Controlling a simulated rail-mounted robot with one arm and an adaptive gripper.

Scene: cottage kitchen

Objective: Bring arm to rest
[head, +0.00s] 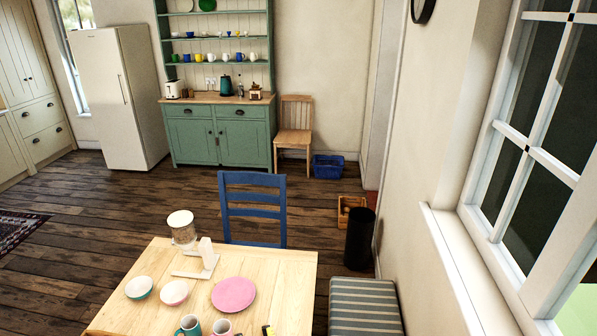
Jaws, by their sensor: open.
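My gripper and arm do not show in the head view. The wooden table (285,272) stands at the bottom of the picture. On it are a pink plate (233,295), two small bowls, one green-rimmed (139,288) and one pink-rimmed (174,292), and a white stand-like object (205,258). A clear container with a pale lid (182,232) stands at the far side. A teal mug (189,326) and a pink mug (222,327) are at the lower edge. A small yellow and black thing (268,330) beside them is cut off by the frame.
A blue chair (253,208) stands behind the table. A striped bench (365,306) and black bin (359,240) are at right, below the window. A green dresser (218,138), white fridge (115,98) and wooden chair (294,128) line the back. The floor between is mostly clear.

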